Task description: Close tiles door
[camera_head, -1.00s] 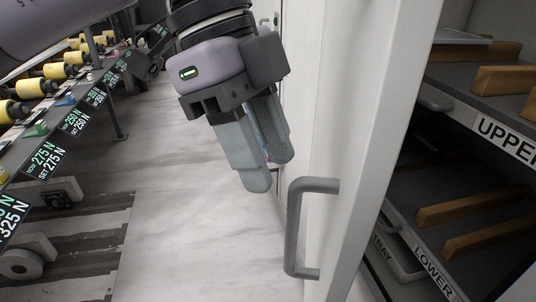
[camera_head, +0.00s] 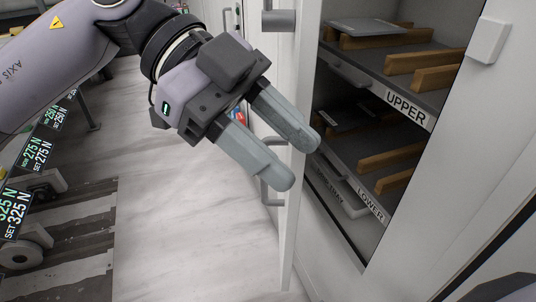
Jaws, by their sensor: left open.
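The white door (camera_head: 288,235) stands open, seen nearly edge-on, at the left side of a cabinet. Its grey bar handle (camera_head: 266,188) is on the left face, partly hidden behind my gripper. Beyond the door, the cabinet's inside shows shelves labelled UPPER (camera_head: 407,108) and LOWER (camera_head: 371,205). My left gripper (camera_head: 300,162) is open, its fingers pointing down and right. The fingers overlap the door's edge in the picture, and one tip shows against the cabinet opening. I cannot tell whether they touch the door. My right gripper is not in view.
Wooden bars (camera_head: 420,61) and a grey slab (camera_head: 366,27) lie on the shelves. A white panel with a pale latch-like block (camera_head: 487,40) borders the opening on the right. Force displays (camera_head: 36,154) line the left. The pale floor (camera_head: 165,215) between is clear.

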